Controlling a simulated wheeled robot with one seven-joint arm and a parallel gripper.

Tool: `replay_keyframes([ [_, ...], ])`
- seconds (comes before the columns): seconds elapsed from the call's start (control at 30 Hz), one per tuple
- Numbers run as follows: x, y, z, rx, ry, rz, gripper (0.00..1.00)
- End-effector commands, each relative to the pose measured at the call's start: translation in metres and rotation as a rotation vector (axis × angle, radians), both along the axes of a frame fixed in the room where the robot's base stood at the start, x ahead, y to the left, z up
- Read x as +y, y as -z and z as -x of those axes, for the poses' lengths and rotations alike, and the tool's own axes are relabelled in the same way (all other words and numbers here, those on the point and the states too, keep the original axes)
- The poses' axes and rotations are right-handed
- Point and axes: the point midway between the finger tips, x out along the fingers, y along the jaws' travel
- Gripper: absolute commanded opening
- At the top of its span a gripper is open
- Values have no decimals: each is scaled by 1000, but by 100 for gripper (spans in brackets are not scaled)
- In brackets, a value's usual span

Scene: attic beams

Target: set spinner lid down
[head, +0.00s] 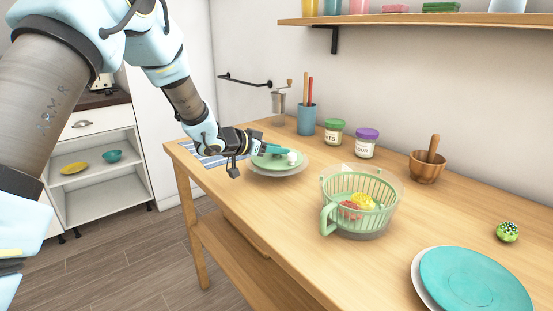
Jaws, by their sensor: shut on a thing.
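The spinner lid (268,163) is a green disc with a white knob near its right side, at the far left part of the table. My gripper (281,150) is shut on it from the left, its teal fingers over the lid's top. The lid is over a pale round plate (280,174); I cannot tell whether they touch. The salad spinner (329,217) stands open nearer the middle of the table, a clear bowl with a green slatted basket and handle. Yellow and red pieces (361,202) lie inside it.
A blue striped cloth (205,151) lies at the table's left end. Behind are a grinder (279,105), a utensil cup (307,119), two jars (366,145) and a mortar (427,169). Teal plate (474,280) and green patterned ball (507,232) are at right. Wood between them is clear.

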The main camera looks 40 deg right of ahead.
Motion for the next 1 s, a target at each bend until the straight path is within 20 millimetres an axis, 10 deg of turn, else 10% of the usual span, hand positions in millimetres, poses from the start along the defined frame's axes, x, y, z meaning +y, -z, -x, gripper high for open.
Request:
replay_keyframes([
  [0.57,0,33,0,1,0,0,0],
  [0.6,0,33,0,1,1,-1,38],
  [1.0,0,33,0,1,1,-1,66],
])
